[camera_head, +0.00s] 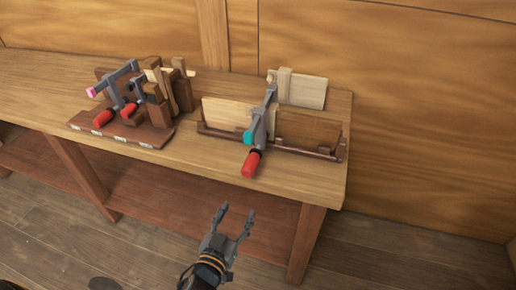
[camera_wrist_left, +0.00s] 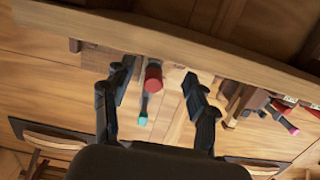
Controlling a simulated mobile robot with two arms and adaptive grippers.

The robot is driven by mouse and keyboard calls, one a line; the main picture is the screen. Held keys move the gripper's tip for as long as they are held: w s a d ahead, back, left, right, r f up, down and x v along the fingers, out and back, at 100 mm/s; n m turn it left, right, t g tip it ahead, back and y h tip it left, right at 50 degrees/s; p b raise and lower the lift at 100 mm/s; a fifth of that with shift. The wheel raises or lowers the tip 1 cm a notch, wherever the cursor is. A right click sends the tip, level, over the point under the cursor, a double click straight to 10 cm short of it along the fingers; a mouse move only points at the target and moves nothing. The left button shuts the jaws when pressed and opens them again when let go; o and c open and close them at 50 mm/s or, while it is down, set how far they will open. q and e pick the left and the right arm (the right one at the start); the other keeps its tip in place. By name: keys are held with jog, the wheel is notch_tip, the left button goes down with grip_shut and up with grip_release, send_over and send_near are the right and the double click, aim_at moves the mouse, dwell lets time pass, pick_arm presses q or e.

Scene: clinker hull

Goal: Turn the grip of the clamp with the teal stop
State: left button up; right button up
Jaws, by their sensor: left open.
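The clamp with the teal stop has a grey bar (camera_head: 264,110) and sits across upright boards at the right of the bench. Its teal stop (camera_head: 248,138) faces the front, and its red grip (camera_head: 251,163) points down toward the bench's front edge. My left gripper (camera_head: 238,208) is open and empty, in front of the bench and short of the grip. In the left wrist view the red grip (camera_wrist_left: 153,76) shows between the spread fingers, with the teal stop (camera_wrist_left: 143,121) beyond it. My right gripper is not in view.
A rack (camera_head: 125,135) at the left of the bench (camera_head: 215,165) holds other red-handled clamps, one with a pink stop (camera_head: 91,92), and dark wooden blocks. A brown tray (camera_head: 215,132) holds the boards under the teal-stop clamp. The bench's front strip is bare.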

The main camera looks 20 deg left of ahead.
pick_arm(q)
jog(key=t, duration=0.1)
send_near(252, 162)
notch_tip(252, 162, down, 2)
jog(key=s, duration=0.2)
jog(key=w+p, duration=0.2)
jog(key=w, duration=1)
jog(key=shift+w+p, duration=0.2)
jog(key=shift+p, duration=0.1)
jog(key=shift+w, duration=0.55)
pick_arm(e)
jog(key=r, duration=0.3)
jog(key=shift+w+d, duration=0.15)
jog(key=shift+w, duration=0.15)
pick_arm(q)
jog(key=c, duration=1.2)
jog(key=shift+o, duration=0.2)
jog(key=shift+m, duration=0.4)
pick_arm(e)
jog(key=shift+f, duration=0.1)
